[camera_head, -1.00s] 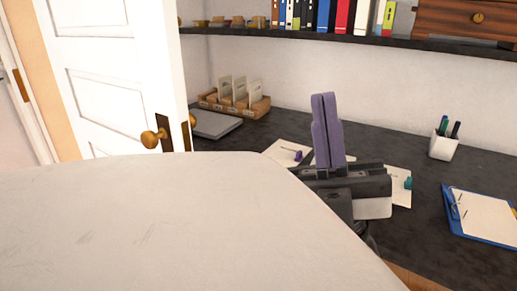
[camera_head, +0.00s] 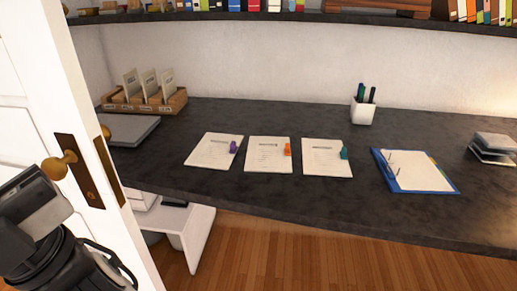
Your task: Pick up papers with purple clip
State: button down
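The papers with the purple clip (camera_head: 210,151) lie flat on the dark desk, leftmost in a row of three sheets. The purple clip (camera_head: 234,147) sits at their right edge. Papers with an orange clip (camera_head: 268,156) lie in the middle, and papers with a teal clip (camera_head: 325,158) lie on the right. Part of my arm shows at the lower left, in front of the white door and left of the papers. The fingers of my gripper are outside the picture, so their state is hidden.
The door (camera_head: 85,130) with its brass knob (camera_head: 60,165) stands open at the left. The desk (camera_head: 300,205) also bears a wooden file holder (camera_head: 145,97), a blue clipboard (camera_head: 415,170) and a white pen cup (camera_head: 362,110). A shelf (camera_head: 230,16) hangs above. Wooden floor lies in front.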

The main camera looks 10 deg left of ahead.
aim_at(215, 150)
jog(key=u, duration=0.5)
jog(key=z, duration=1.6)
jog(key=u, duration=1.6)
jog(key=i+l+z, duration=0.15)
jog(key=i+z, duration=0.25)
jog(key=i, duration=0.4)
